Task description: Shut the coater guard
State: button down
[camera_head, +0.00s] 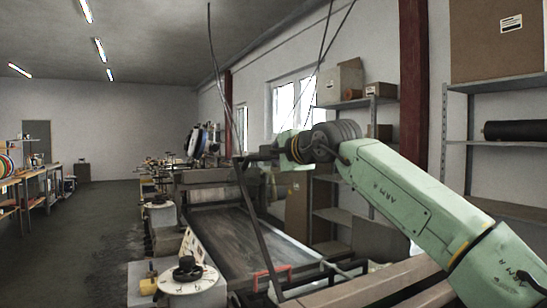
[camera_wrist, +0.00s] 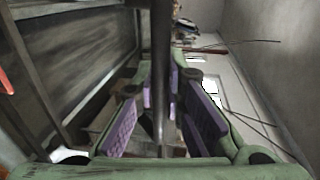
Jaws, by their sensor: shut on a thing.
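My gripper (camera_head: 246,160) is at the far end of my arm, over the coater's frame. In the wrist view, its purple-padded fingers (camera_wrist: 160,115) are closed around a dark upright bar (camera_wrist: 160,60). In the head view, what looks like the same dark bar (camera_head: 258,228) runs down at a slant from the gripper. A framed dark panel (camera_head: 238,240) lies below and beside the bar; it also shows in the wrist view (camera_wrist: 85,55). I cannot tell which part is the guard or how far open it stands. The fingertips are small and partly hidden in the head view.
A red handle (camera_head: 271,276) is at the panel's near end. A machine with a black knob (camera_head: 187,270) stands at the near left. Shelves (camera_head: 505,143) and a red post (camera_head: 413,75) are on the right. Open floor (camera_head: 98,225) lies to the left.

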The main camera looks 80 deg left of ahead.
jog(key=c, duration=1.6)
grip_release()
jog(key=shift+f, duration=0.15)
jog(key=shift+c, duration=0.2)
